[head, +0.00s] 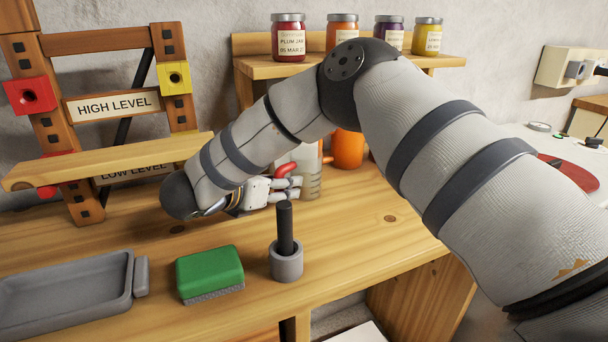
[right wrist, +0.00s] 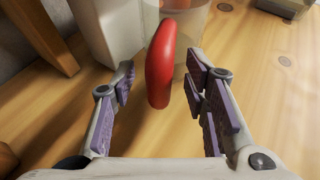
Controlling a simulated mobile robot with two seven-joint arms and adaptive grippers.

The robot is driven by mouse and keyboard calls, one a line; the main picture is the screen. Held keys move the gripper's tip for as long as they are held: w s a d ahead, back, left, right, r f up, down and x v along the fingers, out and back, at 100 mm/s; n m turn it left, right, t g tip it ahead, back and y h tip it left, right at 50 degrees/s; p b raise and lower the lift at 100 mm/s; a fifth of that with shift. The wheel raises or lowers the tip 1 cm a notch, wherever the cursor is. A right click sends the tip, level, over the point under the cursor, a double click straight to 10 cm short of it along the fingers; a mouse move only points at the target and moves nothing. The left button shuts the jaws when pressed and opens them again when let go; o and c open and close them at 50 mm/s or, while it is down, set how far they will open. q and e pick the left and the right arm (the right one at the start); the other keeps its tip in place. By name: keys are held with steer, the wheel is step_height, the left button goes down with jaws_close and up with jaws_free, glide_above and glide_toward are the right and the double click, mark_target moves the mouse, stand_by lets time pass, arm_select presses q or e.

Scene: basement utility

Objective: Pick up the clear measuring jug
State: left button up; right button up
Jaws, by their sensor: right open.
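The clear measuring jug (head: 313,183) stands on the wooden bench, partly hidden behind my right arm and gripper in the head view. Its red handle (right wrist: 160,65) points towards my right gripper in the right wrist view, and its clear body (right wrist: 192,30) is cut off by the top edge. My right gripper (head: 286,189) is low over the bench at the handle. In the right wrist view its open fingers (right wrist: 162,82) stand on either side of the handle, with gaps showing on both sides. My left gripper is not in view.
A pale object (right wrist: 108,30) stands close to the jug's left in the right wrist view. An orange mug (head: 348,149) is behind the jug. A grey holder (head: 286,262), a green sponge (head: 209,270) and a grey tray (head: 65,300) are in front. A wooden rack (head: 165,158) stands left.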

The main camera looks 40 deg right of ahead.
steer(key=shift+w+d+f, duration=0.1)
steer(key=shift+d+f, duration=0.1)
steer(key=shift+d, duration=0.05)
steer(key=shift+a, duration=0.1)
jaws_close()
steer(key=shift+r, duration=0.15)
